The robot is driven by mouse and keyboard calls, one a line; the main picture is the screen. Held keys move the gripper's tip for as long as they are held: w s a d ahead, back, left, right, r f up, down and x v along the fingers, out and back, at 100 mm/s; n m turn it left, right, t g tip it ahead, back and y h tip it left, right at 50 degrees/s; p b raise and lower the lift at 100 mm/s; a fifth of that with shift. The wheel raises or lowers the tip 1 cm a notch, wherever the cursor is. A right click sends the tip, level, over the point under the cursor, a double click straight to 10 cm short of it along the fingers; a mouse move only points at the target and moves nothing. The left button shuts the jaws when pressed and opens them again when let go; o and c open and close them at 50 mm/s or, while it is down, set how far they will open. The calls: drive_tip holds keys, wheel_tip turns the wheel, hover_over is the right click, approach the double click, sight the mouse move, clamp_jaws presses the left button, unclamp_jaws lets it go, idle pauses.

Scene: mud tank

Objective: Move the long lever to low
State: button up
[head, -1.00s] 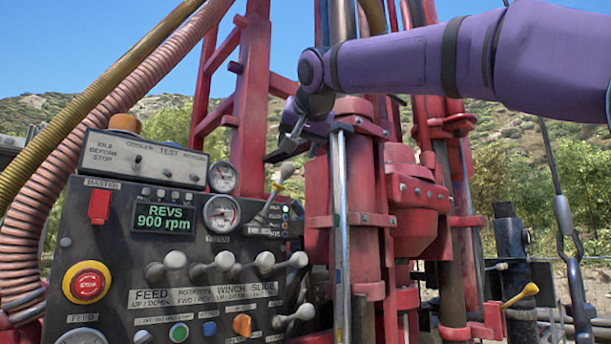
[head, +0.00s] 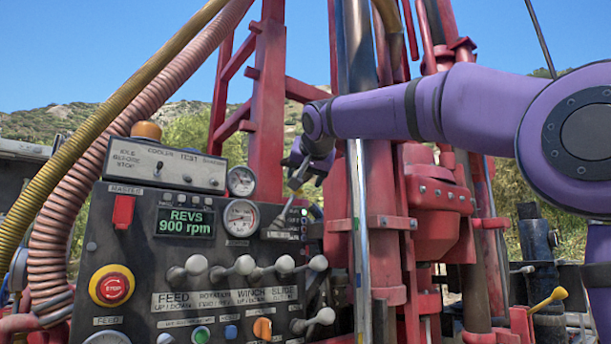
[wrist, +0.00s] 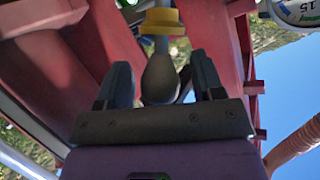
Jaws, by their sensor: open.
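The long lever (head: 285,212) rises from the right side of the control panel, beside the gauges, and leans up to the right. Its knob is hard to make out in the head view, where my gripper (head: 297,182) is right at its top. In the wrist view, the rounded grey knob (wrist: 160,78) sits between the two dark fingers of my gripper (wrist: 162,72), with a gap on each side. A yellow collar (wrist: 162,22) shows beyond the knob. The fingers are open around the knob and not closed on it. The lever's position markings are too small to read.
The black control panel (head: 140,265) has a row of short grey levers (head: 245,265), a red stop button (head: 112,286) and a display reading 900 rpm (head: 184,222). The red mast (head: 385,250) stands close right of the lever. Thick hoses (head: 75,190) run at left.

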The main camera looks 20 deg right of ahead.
clamp_jaws()
drive_tip(key=s+a+n+t+h, duration=0.2)
drive_tip(key=a+h, duration=0.4)
drive_tip(key=a, duration=0.4)
drive_tip(key=shift+s+f+h, duration=0.15)
drive_tip(key=shift+s+h, duration=0.15)
drive_tip(key=shift+s, duration=0.25)
idle(0.6)
unclamp_jaws()
drive_tip(key=shift+s, duration=0.1)
